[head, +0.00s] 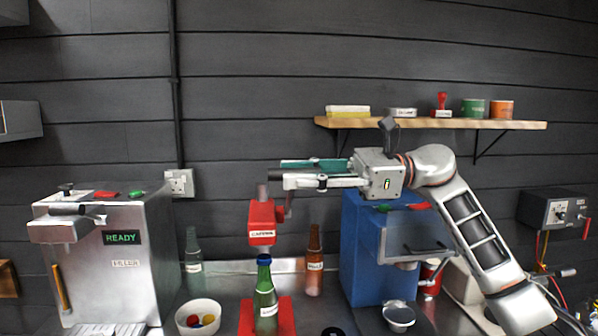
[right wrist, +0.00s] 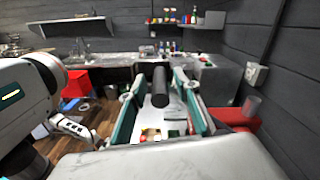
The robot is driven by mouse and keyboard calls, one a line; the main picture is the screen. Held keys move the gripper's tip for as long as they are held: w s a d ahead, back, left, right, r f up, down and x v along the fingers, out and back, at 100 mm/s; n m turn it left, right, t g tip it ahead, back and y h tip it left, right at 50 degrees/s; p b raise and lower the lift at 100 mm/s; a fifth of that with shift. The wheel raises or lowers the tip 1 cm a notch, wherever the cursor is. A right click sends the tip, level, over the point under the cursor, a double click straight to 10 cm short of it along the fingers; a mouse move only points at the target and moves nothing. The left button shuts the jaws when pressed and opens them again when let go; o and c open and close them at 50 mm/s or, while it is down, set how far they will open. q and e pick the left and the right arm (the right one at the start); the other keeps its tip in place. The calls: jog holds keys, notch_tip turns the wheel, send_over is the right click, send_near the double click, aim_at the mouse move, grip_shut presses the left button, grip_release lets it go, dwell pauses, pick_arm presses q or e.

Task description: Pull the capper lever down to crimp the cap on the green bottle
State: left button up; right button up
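The green bottle (head: 265,292) stands upright on the red capper base (head: 287,318), below the red capper head (head: 262,222). Its top looks blue and sits a little under the head. The capper lever has a dark grip (head: 275,174), raised above the head. My right gripper (head: 283,173) is level at that grip, pointing left. In the right wrist view the black grip (right wrist: 161,87) lies between my open fingers (right wrist: 162,92), with gaps on both sides. A white arm part, probably my left gripper (right wrist: 75,128), shows at lower left there; its fingers are unclear.
A steel filler (head: 120,255) reading READY stands left, a blue machine (head: 375,255) right. A white bowl of caps (head: 198,315) and a brown bottle (head: 314,265) flank the capper. A wooden shelf (head: 430,124) hangs above my right arm.

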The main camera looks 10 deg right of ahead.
pick_arm(q)
jog(key=shift+w, duration=0.1)
jog(key=shift+r, duration=0.1)
pick_arm(e)
grip_shut()
jog(key=shift+f, duration=0.1)
jog(key=shift+s+f+b, duration=0.2)
jog(key=shift+f+b, duration=0.3)
jog(key=shift+b, duration=0.15)
pick_arm(q)
notch_tip(320, 180, down, 11)
jog(key=b, duration=1.3)
jog(key=shift+w+a+m, duration=0.15)
jog(key=shift+a+m, duration=0.15)
jog(key=shift+a, duration=0.05)
pick_arm(e)
jog(key=s+f+n, duration=0.4)
jog(key=f+n, duration=0.3)
jog(key=f, duration=0.5)
jog(key=shift+s, duration=0.15)
